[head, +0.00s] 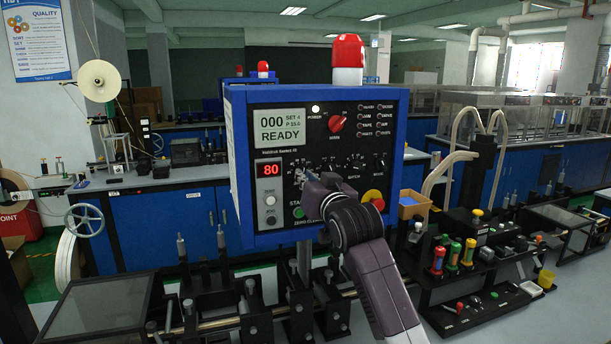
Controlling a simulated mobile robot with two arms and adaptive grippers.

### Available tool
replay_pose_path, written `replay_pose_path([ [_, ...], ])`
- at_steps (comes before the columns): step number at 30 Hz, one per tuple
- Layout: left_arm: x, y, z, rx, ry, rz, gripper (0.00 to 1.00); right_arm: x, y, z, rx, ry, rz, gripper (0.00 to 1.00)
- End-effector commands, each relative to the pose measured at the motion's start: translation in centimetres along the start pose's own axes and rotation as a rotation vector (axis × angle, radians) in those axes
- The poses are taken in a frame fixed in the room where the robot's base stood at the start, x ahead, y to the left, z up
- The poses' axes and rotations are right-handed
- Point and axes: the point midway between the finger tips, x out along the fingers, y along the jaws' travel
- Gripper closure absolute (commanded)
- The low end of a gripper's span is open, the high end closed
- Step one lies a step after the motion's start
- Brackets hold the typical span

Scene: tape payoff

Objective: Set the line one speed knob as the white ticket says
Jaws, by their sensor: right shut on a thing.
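A blue control box (315,238) with a black front panel stands in the middle of the head view. Its green-grey screen (280,131) reads 000 and READY, and a red number display (271,170) reads 80. My right gripper (304,178) reaches in from the lower right and is shut at the panel's lower middle, just right of the red display. The knob in its fingers is almost wholly hidden by the gripper, so its pointer and label cannot be read. I cannot make out a white ticket. My left gripper is not in view.
A red selector knob (336,123) and small black knobs sit above and right of my gripper. A red-and-yellow stop button (373,198) lies close to my wrist. A red beacon (348,54) tops the box. A black tool rack (470,262) stands at right.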

Motion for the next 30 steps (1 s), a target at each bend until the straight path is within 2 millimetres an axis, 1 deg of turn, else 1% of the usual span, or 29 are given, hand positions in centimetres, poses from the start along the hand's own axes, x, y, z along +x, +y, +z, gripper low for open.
replay_pose_path([
  [3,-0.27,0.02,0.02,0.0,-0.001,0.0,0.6,0.01,-0.05,0.07,0.048,-0.003,0.0,1.0],
  [9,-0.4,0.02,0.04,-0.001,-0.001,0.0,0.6,0.01,0.0,0.09,0.088,-0.002,0.0,1.0],
  [23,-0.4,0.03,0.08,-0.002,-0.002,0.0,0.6,0.01,0.01,0.11,0.097,-0.002,0.0,1.0],
  [24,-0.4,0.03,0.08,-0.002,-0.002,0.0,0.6,0.01,0.01,0.11,0.096,-0.002,0.0,0.88],
  [27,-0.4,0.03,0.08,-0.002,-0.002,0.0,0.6,0.01,0.01,0.1,0.096,-0.002,0.0,0.77],
  [28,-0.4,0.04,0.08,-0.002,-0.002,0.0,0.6,0.01,0.01,0.09,0.096,-0.002,0.0,0.74],
  [30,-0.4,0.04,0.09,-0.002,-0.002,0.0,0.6,0.01,0.0,0.07,0.096,-0.001,0.0,0.74],
])
